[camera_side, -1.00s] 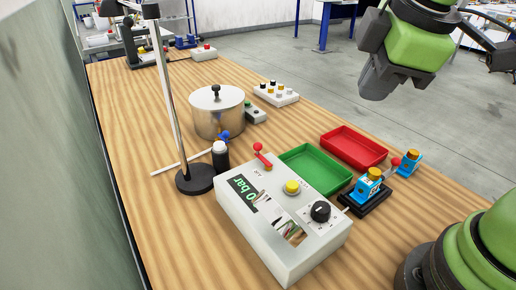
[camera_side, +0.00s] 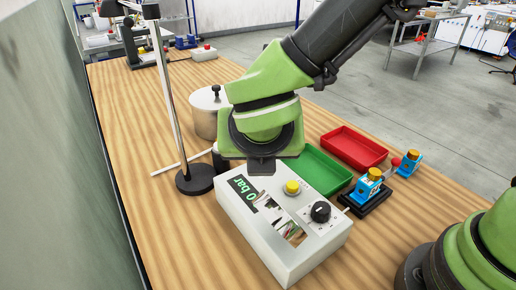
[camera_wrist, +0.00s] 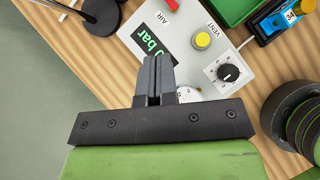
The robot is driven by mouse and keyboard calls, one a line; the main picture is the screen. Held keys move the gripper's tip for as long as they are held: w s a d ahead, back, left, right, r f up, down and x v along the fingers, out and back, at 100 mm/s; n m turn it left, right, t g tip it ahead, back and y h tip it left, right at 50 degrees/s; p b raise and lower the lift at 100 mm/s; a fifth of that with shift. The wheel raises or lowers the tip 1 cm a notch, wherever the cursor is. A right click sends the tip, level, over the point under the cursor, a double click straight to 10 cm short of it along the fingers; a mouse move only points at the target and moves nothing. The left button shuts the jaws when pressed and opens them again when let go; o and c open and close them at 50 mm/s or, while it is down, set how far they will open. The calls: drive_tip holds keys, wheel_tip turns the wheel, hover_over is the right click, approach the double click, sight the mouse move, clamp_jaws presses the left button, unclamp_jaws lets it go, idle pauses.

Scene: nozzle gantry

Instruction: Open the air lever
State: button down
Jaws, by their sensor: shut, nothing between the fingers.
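The control box (camera_side: 270,235) is a light grey box on the table, with a display that reads "0 bar". The red air lever (camera_wrist: 172,4) shows at the top edge of the wrist view, beside the AIR label, partly cut off. In the side view my wrist hides the lever. My gripper (camera_wrist: 155,62) is shut and empty, its fingers above the box's display end in the wrist view, short of the lever in the picture. In the side view my gripper (camera_side: 262,167) is over the far end of the box; whether it touches is unclear.
The box also carries a yellow button (camera_side: 292,188) and a black dial (camera_side: 320,211). A green tray (camera_side: 325,172) and a red tray (camera_side: 353,147) lie behind it. A stand (camera_side: 194,179) and a pot (camera_side: 208,112) are to the left. Blue valves (camera_side: 368,187) sit right.

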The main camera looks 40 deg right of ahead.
drive_tip(key=x, duration=0.9)
drive_tip(key=shift+d+f, duration=0.1)
drive_tip(key=shift+f, duration=0.15)
drive_tip(key=w+d, duration=0.1)
drive_tip(key=w+d+f, duration=0.1)
drive_tip(key=w, duration=0.1)
drive_tip(key=shift+w+d, duration=0.15)
drive_tip(key=shift+w, duration=0.2)
drive_tip(key=shift+m, duration=0.3)
drive_tip(key=shift+m+g+h, duration=0.4)
drive_tip(key=shift+m, duration=0.1)
